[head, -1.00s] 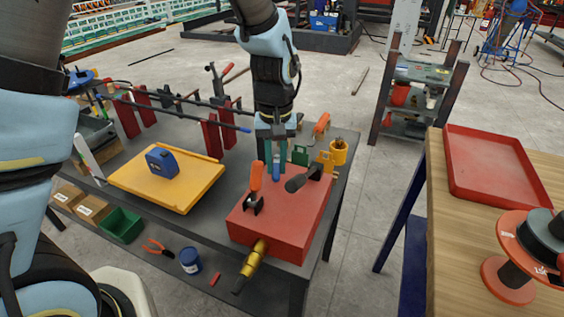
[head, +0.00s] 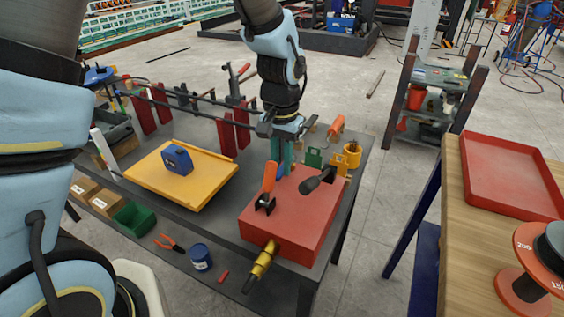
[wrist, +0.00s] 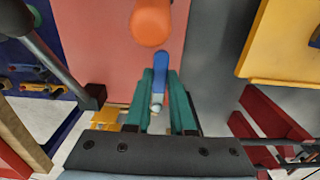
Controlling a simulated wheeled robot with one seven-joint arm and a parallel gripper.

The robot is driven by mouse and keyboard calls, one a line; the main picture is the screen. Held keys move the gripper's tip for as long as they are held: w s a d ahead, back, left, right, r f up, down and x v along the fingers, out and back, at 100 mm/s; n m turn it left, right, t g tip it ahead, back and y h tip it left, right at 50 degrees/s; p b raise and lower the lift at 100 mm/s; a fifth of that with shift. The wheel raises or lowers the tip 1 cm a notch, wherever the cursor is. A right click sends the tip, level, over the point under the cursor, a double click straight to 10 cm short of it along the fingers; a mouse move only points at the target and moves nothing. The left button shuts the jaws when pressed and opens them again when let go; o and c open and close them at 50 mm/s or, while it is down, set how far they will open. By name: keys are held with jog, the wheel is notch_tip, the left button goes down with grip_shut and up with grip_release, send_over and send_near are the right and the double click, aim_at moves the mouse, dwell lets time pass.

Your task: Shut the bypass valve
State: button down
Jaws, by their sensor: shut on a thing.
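A red box (head: 305,228) on the dark bench carries an orange-handled lever (head: 269,180), a black-handled lever (head: 318,180) and a blue handle. No label shows which of them is the bypass valve. My gripper (head: 281,170) is at the far edge of the box, behind the orange lever. In the wrist view, the teal fingers of my gripper (wrist: 162,102) are on either side of the blue handle (wrist: 160,72) and shut on it. The orange handle end (wrist: 151,22) is just beyond, apart from the fingers. The fingers partly hide the blue handle in the head view.
A yellow tray (head: 205,190) with a blue box (head: 178,159) lies to the left. Dark red posts (head: 226,138) with black bars stand behind. A yellow cup (head: 352,153) and an orange-handled tool (head: 336,127) are close on the right. A brass fitting (head: 263,262) sticks out in front.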

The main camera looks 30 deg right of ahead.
aim_at(281, 170)
jog(key=c, duration=0.8)
grip_release()
jog(key=shift+o, duration=0.2)
notch_tip(281, 170, up, 11)
jog(key=b, duration=0.1)
jog(key=shift+b, duration=0.4)
jog(key=shift+w+f, duration=0.1)
